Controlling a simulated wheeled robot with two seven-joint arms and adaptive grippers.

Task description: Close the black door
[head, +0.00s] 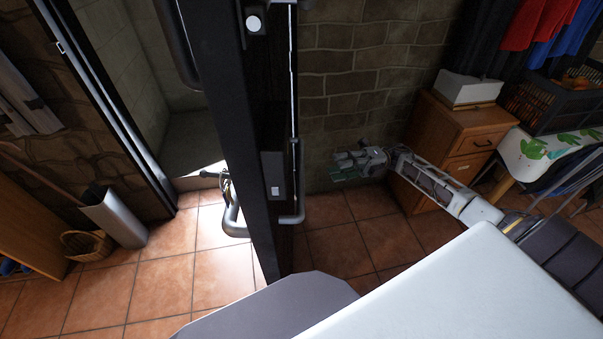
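The black door (225,95) stands open, seen nearly edge-on in the middle of the head view. Lever handles stick out from both faces: a left handle (232,222) and a right handle (298,190). A lock plate (273,175) is on the door's edge. My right gripper (343,167) is to the right of the door, apart from it and its handle. Its green-padded fingers look spread and empty. My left gripper is not in view.
A wicker basket (87,244) and a grey bin (118,220) stand at left. Tiled floor (160,275) left of the door is clear.

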